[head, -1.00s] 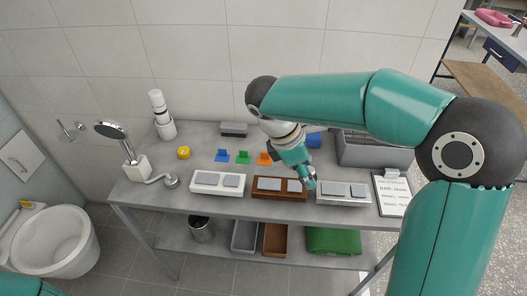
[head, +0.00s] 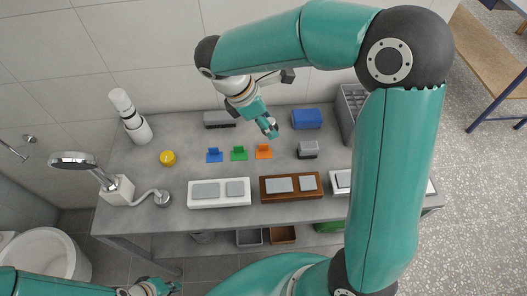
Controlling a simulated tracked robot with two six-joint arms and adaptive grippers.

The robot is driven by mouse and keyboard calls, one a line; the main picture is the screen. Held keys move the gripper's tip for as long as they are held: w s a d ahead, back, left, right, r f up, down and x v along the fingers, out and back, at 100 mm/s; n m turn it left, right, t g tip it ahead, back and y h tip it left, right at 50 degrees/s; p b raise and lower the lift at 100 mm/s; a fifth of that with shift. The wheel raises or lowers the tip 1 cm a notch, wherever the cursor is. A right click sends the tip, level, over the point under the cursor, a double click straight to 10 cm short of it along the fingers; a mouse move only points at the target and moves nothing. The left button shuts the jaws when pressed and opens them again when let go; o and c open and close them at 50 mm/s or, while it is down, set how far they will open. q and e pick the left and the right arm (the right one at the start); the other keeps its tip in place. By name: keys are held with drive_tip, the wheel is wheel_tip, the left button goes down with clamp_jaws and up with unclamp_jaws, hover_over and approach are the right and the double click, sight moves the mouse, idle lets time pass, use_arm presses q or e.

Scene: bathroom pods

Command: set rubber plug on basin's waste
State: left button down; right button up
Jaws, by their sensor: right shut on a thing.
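My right gripper (head: 270,130) is over the far middle of the grey table, just above and behind a small orange piece (head: 263,152). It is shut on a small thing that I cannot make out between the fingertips. My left gripper (head: 158,288) is low at the bottom edge, in front of the table; its fingers are too small to read. I cannot pick out a rubber plug or a basin with its waste. A round metal fitting (head: 163,198) lies at the table's left, at the end of a short hose.
Blue (head: 214,155) and green (head: 239,153) pieces stand left of the orange one. A white two-plate panel (head: 219,193) and a brown one (head: 291,186) lie along the front. A yellow ball (head: 168,158), hand shower (head: 75,160) and blue box (head: 306,119) are nearby.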

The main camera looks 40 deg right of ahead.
hover_over(271, 164)
drive_tip(key=a, duration=0.2)
drive_tip(key=f, duration=1.2)
drive_tip(key=shift+w+d+f, duration=0.25)
drive_tip(key=shift+w, duration=0.05)
drive_tip(key=shift+f, duration=1.95)
drive_tip(key=shift+s, duration=0.1)
drive_tip(key=shift+f, duration=0.15)
drive_tip(key=o, duration=1.1)
